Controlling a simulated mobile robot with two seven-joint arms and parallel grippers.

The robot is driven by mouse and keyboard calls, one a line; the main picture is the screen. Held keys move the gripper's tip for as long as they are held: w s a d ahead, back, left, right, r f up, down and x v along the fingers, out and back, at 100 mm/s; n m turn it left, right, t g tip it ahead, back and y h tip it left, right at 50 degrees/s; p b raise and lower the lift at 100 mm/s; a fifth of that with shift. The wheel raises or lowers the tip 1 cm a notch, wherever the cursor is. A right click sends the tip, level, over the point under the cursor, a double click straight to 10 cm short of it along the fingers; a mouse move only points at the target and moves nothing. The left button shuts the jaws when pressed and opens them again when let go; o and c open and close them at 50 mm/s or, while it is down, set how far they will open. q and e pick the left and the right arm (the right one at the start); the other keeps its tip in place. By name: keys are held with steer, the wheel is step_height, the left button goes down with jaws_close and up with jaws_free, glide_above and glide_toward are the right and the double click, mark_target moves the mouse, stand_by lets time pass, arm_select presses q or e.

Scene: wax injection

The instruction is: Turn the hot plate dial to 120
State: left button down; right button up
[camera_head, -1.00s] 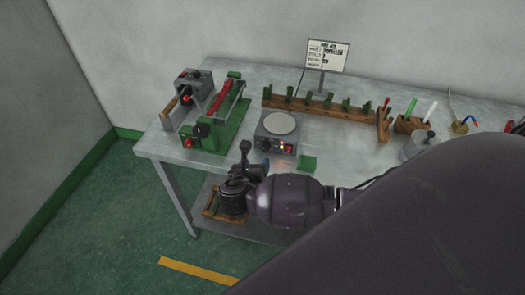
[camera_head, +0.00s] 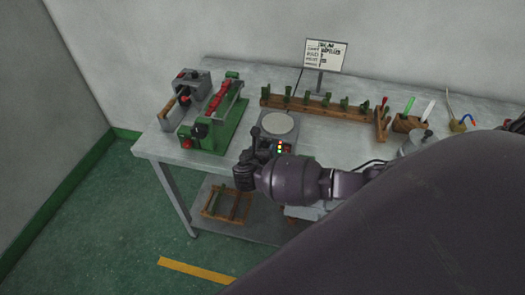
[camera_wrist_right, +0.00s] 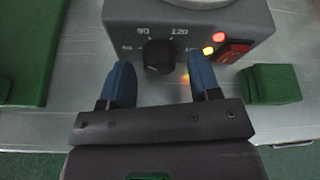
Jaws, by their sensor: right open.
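The grey hot plate (camera_head: 279,125) with a round pale top stands near the table's front edge; my right arm partly covers its front. In the right wrist view, its front panel (camera_wrist_right: 255,22) shows the black dial (camera_wrist_right: 158,57) with printed marks including 90 and 120. The dial's exact setting is not clear. My right gripper (camera_wrist_right: 161,63) is open, its two blue fingers on either side of the dial, with gaps visible. In the head view the right gripper (camera_head: 257,143) is at the front of the hot plate. The left gripper is not in view.
A red switch (camera_wrist_right: 235,51) and lit lamps (camera_wrist_right: 214,39) sit right of the dial. A green block (camera_wrist_right: 270,84) lies to the right. The green-based machine (camera_head: 215,125) stands left. A wooden rack (camera_head: 330,107) lies behind. A wooden frame (camera_head: 228,207) sits on the lower shelf.

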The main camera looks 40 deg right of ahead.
steer(key=c, duration=0.9)
steer(key=m+t+y, duration=0.1)
steer(key=m, duration=0.2)
steer(key=shift+s+f+t, duration=0.1)
steer(key=shift+s+t, duration=0.05)
steer(key=shift+t, duration=0.25)
steer(key=shift+m+t+y, duration=0.4)
steer(key=shift+m+y, duration=0.1)
steer(key=shift+m, duration=0.4)
steer(key=o, duration=0.9)
